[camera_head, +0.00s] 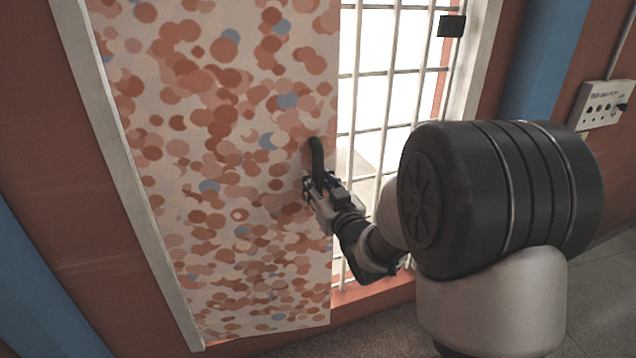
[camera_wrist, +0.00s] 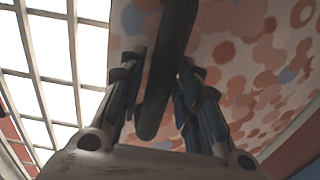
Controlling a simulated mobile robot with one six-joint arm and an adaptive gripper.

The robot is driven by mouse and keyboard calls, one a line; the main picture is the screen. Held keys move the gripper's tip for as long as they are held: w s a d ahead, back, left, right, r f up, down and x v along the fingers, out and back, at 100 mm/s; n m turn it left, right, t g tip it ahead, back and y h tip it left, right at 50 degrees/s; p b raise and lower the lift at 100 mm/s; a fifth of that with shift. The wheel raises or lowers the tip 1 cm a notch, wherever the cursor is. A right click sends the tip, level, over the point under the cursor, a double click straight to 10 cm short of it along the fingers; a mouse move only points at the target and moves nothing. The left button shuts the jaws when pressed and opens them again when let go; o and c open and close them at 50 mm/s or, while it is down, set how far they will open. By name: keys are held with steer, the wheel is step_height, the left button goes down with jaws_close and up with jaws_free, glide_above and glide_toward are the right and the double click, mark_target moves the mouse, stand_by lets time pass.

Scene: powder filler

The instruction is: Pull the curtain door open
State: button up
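The curtain door (camera_head: 225,170) is a pale panel patterned with orange, brown and blue dots. It covers the left and middle of its frame, and its right edge stands away from the right post. It also fills the right of the wrist view (camera_wrist: 255,60). A dark curved handle (camera_head: 317,155) is near the panel's right edge. My gripper (camera_head: 318,183) is at the handle's lower part. In the wrist view the handle (camera_wrist: 165,75) runs between my two fingers, which lean in and look closed on it. The exact contact is partly hidden.
Right of the panel is an open gap with a white barred grille (camera_head: 385,90) behind it. A black catch (camera_head: 451,26) is on the right post. A light frame strip (camera_head: 125,180) borders the left side. A socket box (camera_head: 602,105) is on the right wall. Grey floor (camera_head: 600,290) shows at lower right.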

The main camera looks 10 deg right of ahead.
jaws_close()
stand_by(0.3)
